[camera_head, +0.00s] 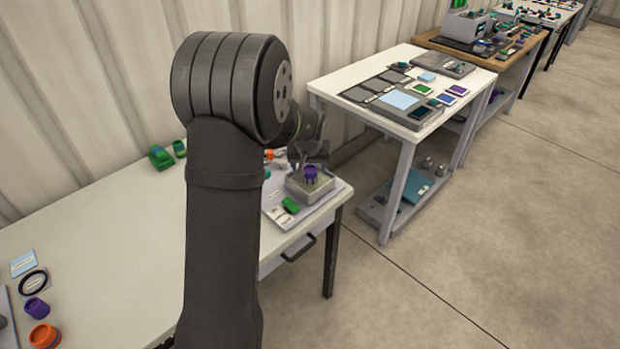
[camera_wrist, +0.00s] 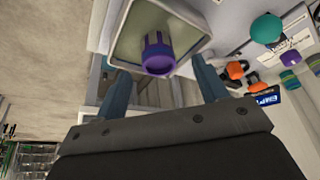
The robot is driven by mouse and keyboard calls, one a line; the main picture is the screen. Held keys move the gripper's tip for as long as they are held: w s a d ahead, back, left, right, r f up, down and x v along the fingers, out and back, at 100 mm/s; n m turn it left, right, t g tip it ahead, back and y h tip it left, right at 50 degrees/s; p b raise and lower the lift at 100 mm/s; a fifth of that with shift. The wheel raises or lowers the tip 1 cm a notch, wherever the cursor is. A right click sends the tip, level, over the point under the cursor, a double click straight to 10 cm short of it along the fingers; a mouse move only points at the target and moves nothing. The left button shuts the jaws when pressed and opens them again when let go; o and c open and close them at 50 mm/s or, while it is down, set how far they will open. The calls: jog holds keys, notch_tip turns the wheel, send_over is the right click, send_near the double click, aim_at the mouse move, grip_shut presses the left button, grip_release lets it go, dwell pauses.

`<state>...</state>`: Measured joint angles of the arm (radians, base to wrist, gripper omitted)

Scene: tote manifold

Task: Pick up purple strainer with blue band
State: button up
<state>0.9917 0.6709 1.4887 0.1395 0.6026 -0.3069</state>
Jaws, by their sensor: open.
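The purple strainer (camera_head: 310,172) stands on a grey, shallow box (camera_head: 322,190) at the right end of the white table. In the wrist view the strainer (camera_wrist: 158,55) shows a ribbed body with a bluish band and a round purple end, over the box's pale inside (camera_wrist: 187,38). My gripper (camera_wrist: 160,67) is open, its two blue-grey fingers on either side of the strainer in the picture. I see no contact, and the remaining gap is hard to judge. In the head view my gripper (camera_head: 308,155) is small and dark, just above the strainer.
Another purple piece (camera_head: 36,308) and an orange one (camera_head: 44,335) are far left. The table's middle (camera_head: 110,250) is clear.

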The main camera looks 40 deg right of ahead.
aim_at(310, 169)
jog(key=shift+d+x, duration=0.2)
jog(key=shift+x, duration=1.55)
jog(key=shift+d+x, duration=0.15)
jog(key=shift+x, duration=1.55)
jog(key=shift+w+r, duration=0.15)
jog(key=shift+c, duration=0.5)
jog(key=c, duration=1)
